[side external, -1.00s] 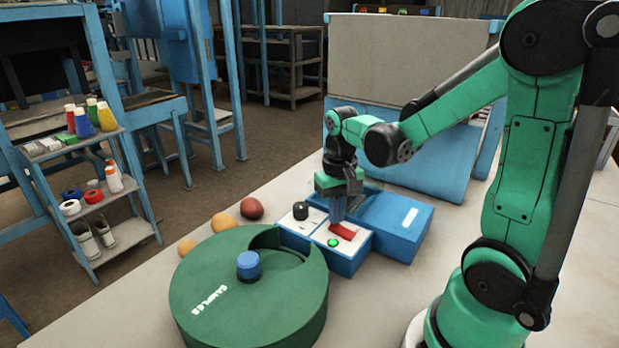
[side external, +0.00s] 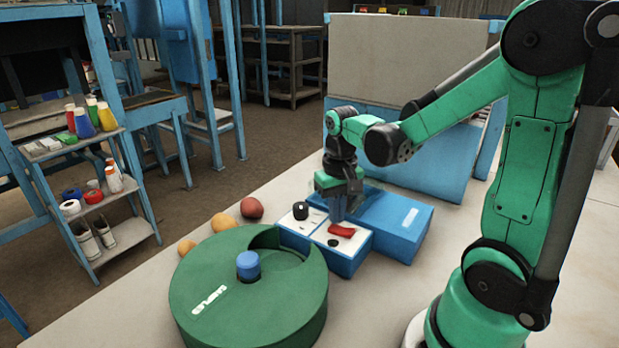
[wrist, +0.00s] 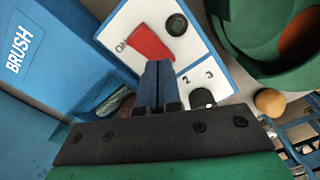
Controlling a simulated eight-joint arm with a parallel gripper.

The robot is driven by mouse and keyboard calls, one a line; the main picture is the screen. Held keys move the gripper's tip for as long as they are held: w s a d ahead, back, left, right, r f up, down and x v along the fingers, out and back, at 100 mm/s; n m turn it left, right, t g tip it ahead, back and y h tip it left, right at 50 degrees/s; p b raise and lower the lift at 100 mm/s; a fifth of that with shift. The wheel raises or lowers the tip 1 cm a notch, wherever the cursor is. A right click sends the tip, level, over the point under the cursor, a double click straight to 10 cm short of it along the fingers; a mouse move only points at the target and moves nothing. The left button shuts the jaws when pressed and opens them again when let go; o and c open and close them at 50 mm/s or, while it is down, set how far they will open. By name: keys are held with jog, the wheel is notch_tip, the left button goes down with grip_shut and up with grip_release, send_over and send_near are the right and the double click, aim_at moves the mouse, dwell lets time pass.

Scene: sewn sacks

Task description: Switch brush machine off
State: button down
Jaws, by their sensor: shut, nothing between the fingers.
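The red rocker switch (side external: 342,231) sits on the white-topped control box (side external: 345,262); in the wrist view the switch (wrist: 153,44) has "ON" printed at its left end. A small round lamp (side external: 332,242) beside it is dark, also in the wrist view (wrist: 176,24). A black knob (side external: 300,210) stands on the same panel. The blue brush machine (side external: 395,230), marked "BRUSH" in the wrist view (wrist: 60,50), lies beside the box. My gripper (side external: 338,216) is shut and empty, its tips (wrist: 158,64) at the near edge of the switch; I cannot tell whether they touch.
A green round drum (side external: 250,310) with a blue knob (side external: 248,265) stands in front of the control box. Orange and red balls (side external: 251,208) lie behind it. A shelf cart (side external: 90,190) stands at the left.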

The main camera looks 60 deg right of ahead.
aim_at(336, 228)
jog(key=shift+r, duration=2.9)
jog(key=a+n+t, duration=0.6)
jog(key=a+t, duration=0.1)
jog(key=a, duration=0.4)
jog(key=shift+w+r, duration=0.35)
